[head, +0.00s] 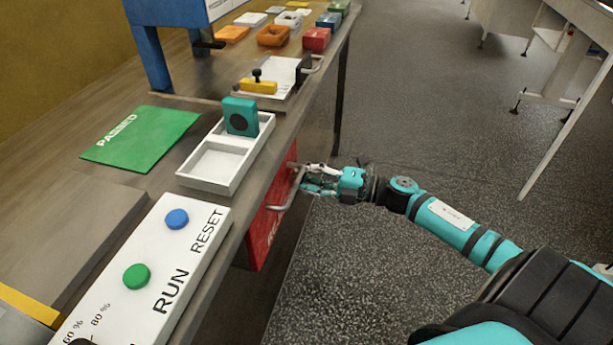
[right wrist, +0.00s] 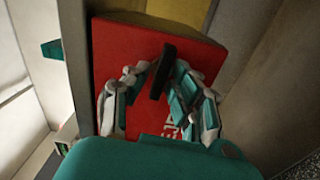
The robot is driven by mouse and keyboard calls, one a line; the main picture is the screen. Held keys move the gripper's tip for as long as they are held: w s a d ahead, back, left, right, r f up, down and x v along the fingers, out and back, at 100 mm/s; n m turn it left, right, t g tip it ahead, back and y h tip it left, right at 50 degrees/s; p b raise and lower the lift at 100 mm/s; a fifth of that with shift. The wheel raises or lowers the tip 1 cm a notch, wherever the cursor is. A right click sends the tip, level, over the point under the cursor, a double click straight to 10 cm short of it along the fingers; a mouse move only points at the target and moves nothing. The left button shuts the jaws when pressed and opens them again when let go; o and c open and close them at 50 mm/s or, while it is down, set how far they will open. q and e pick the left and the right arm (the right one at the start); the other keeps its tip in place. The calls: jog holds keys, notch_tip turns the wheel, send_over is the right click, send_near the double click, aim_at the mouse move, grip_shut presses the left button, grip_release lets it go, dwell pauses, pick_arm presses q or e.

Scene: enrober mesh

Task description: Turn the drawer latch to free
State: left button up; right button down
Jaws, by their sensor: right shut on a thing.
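The red drawer (head: 262,225) is set under the front edge of the bench, its face towards the aisle. A grey bar handle (head: 283,206) stands out from it. My right gripper (head: 306,180) reaches it from the right, close to the drawer face. In the right wrist view, the red face (right wrist: 120,50) fills the middle. A dark, slightly tilted bar, the drawer latch (right wrist: 163,68), stands between the fingers of my right gripper (right wrist: 160,88), which are shut on it. The finger contact is partly hidden in the head view. My left gripper is out of view.
A white two-part tray (head: 212,166) with a teal block (head: 240,117) stands on the bench above the drawer. A white panel (head: 150,265) has RUN and RESET buttons. A green PASSED mat (head: 140,138) lies behind. The floor (head: 400,130) beside the bench is clear.

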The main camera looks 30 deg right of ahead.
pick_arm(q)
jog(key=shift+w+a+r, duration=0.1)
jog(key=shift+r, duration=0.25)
pick_arm(e)
jog(key=shift+n, duration=0.5)
jog(key=c, duration=1.4)
grip_release()
jog(key=shift+o, duration=0.2)
jog(key=v, duration=1.2)
jog(key=shift+f, duration=0.15)
